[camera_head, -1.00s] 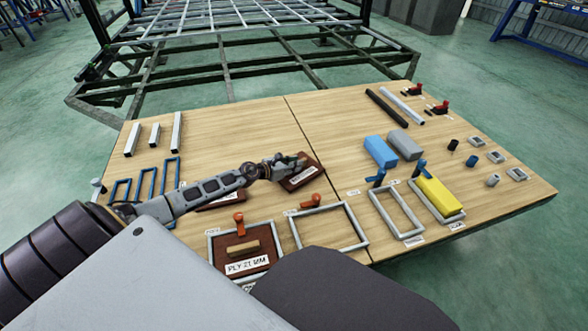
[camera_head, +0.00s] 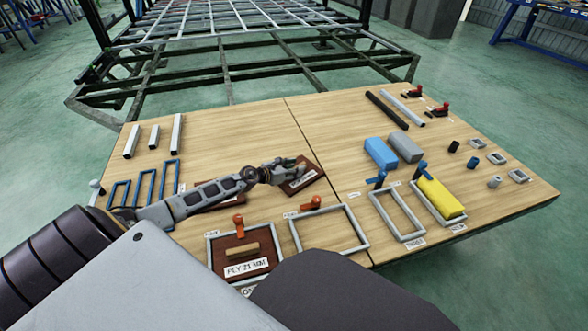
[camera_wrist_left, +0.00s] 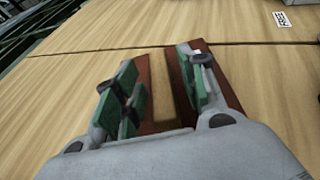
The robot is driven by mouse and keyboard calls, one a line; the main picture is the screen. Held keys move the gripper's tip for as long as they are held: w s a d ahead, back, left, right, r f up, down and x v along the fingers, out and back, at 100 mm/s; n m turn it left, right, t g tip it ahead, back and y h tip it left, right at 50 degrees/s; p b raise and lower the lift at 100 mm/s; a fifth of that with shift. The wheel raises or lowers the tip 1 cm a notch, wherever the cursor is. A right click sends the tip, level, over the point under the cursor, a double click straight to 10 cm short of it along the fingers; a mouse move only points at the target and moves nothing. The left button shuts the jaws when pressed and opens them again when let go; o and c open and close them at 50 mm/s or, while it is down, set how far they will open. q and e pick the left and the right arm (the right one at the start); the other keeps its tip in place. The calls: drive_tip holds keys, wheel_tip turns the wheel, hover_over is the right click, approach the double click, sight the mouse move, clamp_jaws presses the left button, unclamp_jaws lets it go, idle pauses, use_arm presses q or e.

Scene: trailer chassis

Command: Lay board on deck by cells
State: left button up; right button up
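A dark brown board (camera_head: 312,177) with a white label lies on the wooden bench, under my left gripper (camera_head: 290,168). In the left wrist view, my left gripper (camera_wrist_left: 158,88) is open, with its green-padded fingers apart on either side of the board's light wooden handle (camera_wrist_left: 160,95). Clear gaps show beside the handle. Another brown board (camera_head: 232,204) is partly hidden under my left arm. A third board (camera_head: 262,263), labelled PLY 21 MM and with a handle, sits inside a grey frame cell (camera_head: 209,254). My right gripper is not in view.
An empty grey frame (camera_head: 364,240) is right of the filled cell. Another empty frame (camera_head: 411,237) and a yellow block (camera_head: 440,198) are farther right. Blue (camera_head: 380,152) and grey blocks (camera_head: 405,147) stand behind. The trailer chassis (camera_head: 222,72) is beyond the bench (camera_head: 240,130).

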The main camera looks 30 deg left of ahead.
use_arm(q)
drive_tip(key=shift+r, duration=0.2)
drive_tip(key=shift+s+a+r, duration=0.1)
drive_tip(key=shift+s+a, duration=0.1)
drive_tip(key=shift+s, duration=0.35)
drive_tip(key=shift+p+v, duration=0.5)
drive_tip(key=shift+v, duration=1.05)
drive_tip(key=shift+p+v, duration=0.4)
drive_tip(key=shift+v, duration=2.9)
drive_tip(key=shift+s+a+r+p, duration=0.1)
drive_tip(key=shift+s+r+p, duration=0.2)
drive_tip(key=shift+s, duration=0.15)
